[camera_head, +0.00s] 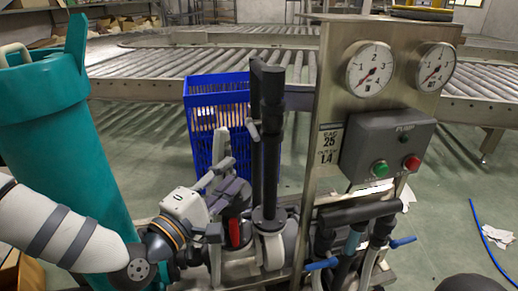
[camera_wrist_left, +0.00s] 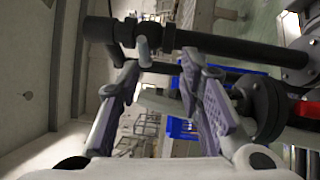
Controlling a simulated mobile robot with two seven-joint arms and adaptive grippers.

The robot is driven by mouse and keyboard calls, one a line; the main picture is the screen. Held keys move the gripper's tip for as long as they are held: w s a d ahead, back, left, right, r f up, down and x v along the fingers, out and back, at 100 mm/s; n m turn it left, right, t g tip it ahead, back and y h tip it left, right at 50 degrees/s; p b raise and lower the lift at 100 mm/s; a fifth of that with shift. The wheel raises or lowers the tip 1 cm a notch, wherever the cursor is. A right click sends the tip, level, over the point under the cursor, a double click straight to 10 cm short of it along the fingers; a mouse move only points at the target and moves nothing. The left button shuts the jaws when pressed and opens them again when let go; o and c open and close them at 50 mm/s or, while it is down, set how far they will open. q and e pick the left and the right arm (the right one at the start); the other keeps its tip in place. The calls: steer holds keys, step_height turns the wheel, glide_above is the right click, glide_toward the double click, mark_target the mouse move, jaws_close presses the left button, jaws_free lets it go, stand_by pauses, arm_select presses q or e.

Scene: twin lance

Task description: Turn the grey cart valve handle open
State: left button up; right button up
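The grey valve handle (camera_head: 253,130) is a short light lever on the upright black pipe of the cart, in the middle of the head view. It also shows near the top of the left wrist view (camera_wrist_left: 145,50), close to the pipe. My left gripper (camera_head: 226,174) is below and left of the handle in the head view. In the left wrist view its two fingers (camera_wrist_left: 161,72) are spread apart with nothing held between them. The handle appears just past the fingertips, between them in the picture; I see no clear contact. My right gripper is not in view.
A teal cylinder (camera_head: 60,130) stands close at left. A blue crate (camera_head: 203,147) stands behind the pipe. The steel gauge panel (camera_head: 325,110) is just right of it. A red lever (camera_head: 235,233) and blue levers (camera_head: 403,242) sit lower. Roller conveyors cross behind.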

mark_target(255, 131)
arm_select(q)
steer(key=shift+t, duration=0.4)
steer(key=x, duration=0.4)
steer(key=r+b+x, duration=0.1)
steer(key=x, duration=0.3)
steer(key=a+x, duration=0.1)
steer(key=x, duration=0.4)
steer(key=shift+w+a+r, duration=0.1)
steer(key=shift+r, duration=0.25)
jaws_close()
